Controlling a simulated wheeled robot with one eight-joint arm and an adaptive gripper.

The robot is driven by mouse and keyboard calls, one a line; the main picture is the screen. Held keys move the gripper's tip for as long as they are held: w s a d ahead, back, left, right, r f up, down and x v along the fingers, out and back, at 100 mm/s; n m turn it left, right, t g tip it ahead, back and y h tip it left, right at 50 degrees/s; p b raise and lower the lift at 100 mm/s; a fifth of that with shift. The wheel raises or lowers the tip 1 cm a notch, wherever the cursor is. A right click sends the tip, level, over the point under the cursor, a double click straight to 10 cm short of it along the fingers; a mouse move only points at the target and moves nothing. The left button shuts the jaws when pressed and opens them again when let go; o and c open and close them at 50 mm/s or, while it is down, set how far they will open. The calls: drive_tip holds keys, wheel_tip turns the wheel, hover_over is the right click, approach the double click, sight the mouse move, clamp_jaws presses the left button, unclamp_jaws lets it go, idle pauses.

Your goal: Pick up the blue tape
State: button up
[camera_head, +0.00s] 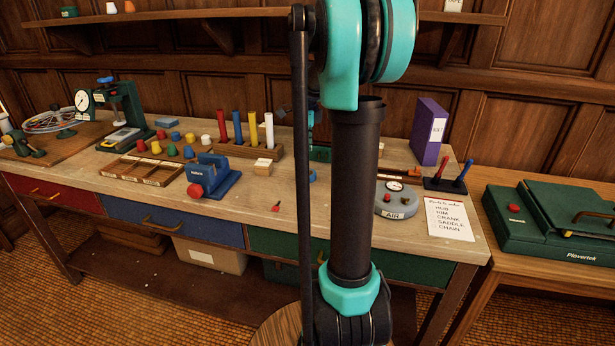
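I cannot make out a clear roll of blue tape. A small blue object with an orange part (312,176) shows at the left edge of my arm, mostly hidden; I cannot tell what it is. A flat blue item (167,122) lies at the back left of the workbench (262,205). A blue vise-like tool with a red knob (218,180) stands near the front edge. My teal and black arm rises through the middle of the view and hides part of the bench. My gripper is not in view.
A wooden tray (143,171), coloured knobs (172,150) and a rack of coloured rods (247,150) crowd the left. A grey round AIR item (397,202), a purple binder (429,132) and a paper list (449,219) stand right. A green case (560,222) sits beyond.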

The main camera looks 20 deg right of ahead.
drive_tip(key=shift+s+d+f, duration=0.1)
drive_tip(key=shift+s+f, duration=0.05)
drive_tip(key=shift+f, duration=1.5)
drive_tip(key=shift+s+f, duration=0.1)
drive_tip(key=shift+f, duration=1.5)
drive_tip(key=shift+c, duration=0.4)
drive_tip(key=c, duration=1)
